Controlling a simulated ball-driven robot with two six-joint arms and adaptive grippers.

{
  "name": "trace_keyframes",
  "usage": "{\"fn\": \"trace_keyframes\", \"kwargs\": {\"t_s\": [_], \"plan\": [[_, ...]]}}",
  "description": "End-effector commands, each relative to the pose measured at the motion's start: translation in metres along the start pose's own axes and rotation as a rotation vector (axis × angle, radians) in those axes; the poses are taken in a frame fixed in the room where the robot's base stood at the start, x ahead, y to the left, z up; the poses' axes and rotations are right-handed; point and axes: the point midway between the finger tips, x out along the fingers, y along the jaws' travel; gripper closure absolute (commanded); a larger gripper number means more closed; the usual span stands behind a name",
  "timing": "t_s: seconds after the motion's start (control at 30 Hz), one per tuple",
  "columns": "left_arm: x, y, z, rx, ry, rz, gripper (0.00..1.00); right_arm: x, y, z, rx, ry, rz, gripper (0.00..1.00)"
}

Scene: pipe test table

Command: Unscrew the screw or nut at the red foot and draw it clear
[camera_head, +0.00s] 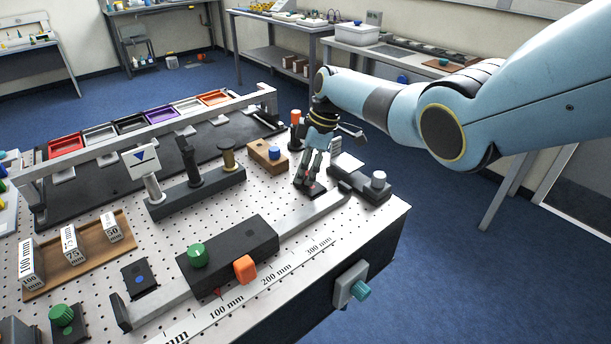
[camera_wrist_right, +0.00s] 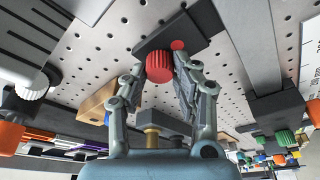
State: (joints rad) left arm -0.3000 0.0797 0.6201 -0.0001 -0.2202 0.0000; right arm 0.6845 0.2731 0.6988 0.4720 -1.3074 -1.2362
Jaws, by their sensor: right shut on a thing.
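The red knurled screw head (camera_wrist_right: 159,67) shows between the fingers of my right gripper (camera_wrist_right: 160,76) in the right wrist view. Beside it is a small black foot plate (camera_wrist_right: 150,44) with a red dot (camera_wrist_right: 178,45), on the perforated table top. In the head view my right gripper (camera_head: 308,185) points down at this foot near the table's right side, and its fingers hide most of the screw. The gripper is shut on the red screw. Whether the screw's thread is still in the foot cannot be told. My left gripper is not in view.
A caliper-like bar (camera_head: 320,212) with a grey block and knob (camera_head: 378,180) lies close to the right gripper. A wooden block with a blue knob (camera_head: 274,153) and an orange-topped post (camera_head: 296,117) stand just behind. A black post rack (camera_head: 197,192) is to the left.

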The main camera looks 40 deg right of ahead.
Motion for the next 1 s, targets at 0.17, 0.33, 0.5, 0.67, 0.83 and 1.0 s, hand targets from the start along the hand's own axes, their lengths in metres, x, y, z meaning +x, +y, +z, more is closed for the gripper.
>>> {"fn": "trace_keyframes", "kwargs": {"t_s": [0.17,0.33,0.5,0.67,0.83,1.0], "plan": [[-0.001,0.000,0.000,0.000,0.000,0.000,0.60,0.000,-0.001,0.000,0.000,-0.001,-0.002,1.00],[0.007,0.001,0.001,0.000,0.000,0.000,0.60,0.002,0.000,0.000,-0.046,-0.001,-0.014,1.00],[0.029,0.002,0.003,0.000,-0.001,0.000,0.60,0.004,0.001,0.001,-0.236,0.001,-0.066,1.00],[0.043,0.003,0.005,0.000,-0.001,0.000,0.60,0.003,0.000,0.001,-0.385,0.000,-0.108,1.00],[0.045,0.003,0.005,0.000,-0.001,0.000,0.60,0.000,-0.001,0.000,-0.435,0.000,-0.123,1.00],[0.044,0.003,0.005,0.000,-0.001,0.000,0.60,-0.001,-0.001,0.000,-0.433,0.000,-0.122,1.00]]}}
